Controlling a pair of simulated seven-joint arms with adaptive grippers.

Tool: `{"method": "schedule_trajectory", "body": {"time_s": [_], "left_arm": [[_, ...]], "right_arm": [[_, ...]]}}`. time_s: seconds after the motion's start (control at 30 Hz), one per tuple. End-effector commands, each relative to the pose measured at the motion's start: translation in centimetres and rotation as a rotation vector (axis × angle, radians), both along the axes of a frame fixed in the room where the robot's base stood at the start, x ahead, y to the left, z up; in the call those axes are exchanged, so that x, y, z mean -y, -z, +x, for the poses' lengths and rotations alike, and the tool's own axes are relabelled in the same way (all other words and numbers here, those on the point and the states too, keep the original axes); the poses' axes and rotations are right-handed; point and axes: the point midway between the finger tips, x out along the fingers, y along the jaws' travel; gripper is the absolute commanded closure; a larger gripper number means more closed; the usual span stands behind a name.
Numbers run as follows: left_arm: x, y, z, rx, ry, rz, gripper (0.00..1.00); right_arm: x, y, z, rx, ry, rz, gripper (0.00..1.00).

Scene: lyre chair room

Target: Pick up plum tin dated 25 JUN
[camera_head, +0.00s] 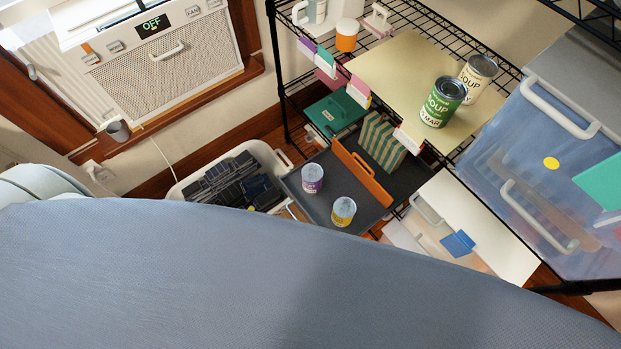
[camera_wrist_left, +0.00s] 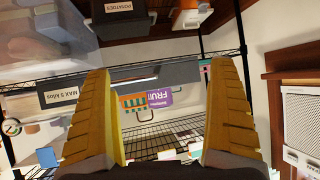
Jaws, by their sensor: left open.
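In the head view a tin with a purple label (camera_head: 312,178) stands on a dark grey tray (camera_head: 325,209) with an orange divider. A tin with a yellow label (camera_head: 343,211) stands nearer on the same tray. A green soup tin (camera_head: 443,102) and a cream soup tin (camera_head: 479,74) stand on the shelf board above. My right gripper is not seen.
A large blue-grey surface (camera_head: 270,275) fills the head view's foreground. A white bin of dark items (camera_head: 262,150) stands left of the tray. Wire shelving and a clear lidded box (camera_head: 545,170) are at right. The wrist view shows a purple fruit label (camera_wrist_left: 159,97) and a potatoes box (camera_wrist_left: 119,9).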

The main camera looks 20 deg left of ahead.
Motion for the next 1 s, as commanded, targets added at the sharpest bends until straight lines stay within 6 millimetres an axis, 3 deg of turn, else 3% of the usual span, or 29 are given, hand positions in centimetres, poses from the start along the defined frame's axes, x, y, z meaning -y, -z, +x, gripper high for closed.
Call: {"method": "schedule_trajectory", "body": {"time_s": [0.03, 0.13, 0.2, 0.33, 0.47, 1.0], "left_arm": [[1.1, -2.4, 1.2, 0.05, 0.011, -0.036, 0.08], [2.7, -6.4, 3.0, 0.131, 0.022, -0.098, 0.08], [3.7, -8.6, 3.9, 0.174, 0.024, -0.134, 0.08], [4.5, -11.0, 4.9, 0.226, 0.021, -0.18, 0.08], [4.9, -10.9, 6.0, 0.237, 0.015, -0.193, 0.08], [8.4, -8.2, 13.9, 0.236, 0.015, -0.191, 0.08]], "right_arm": [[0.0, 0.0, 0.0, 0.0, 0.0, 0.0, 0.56], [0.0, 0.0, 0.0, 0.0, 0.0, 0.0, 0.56], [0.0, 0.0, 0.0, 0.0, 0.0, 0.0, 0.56], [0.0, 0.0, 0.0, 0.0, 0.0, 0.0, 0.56], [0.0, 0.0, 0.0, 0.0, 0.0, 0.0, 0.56], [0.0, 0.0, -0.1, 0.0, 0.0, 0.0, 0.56]]}}
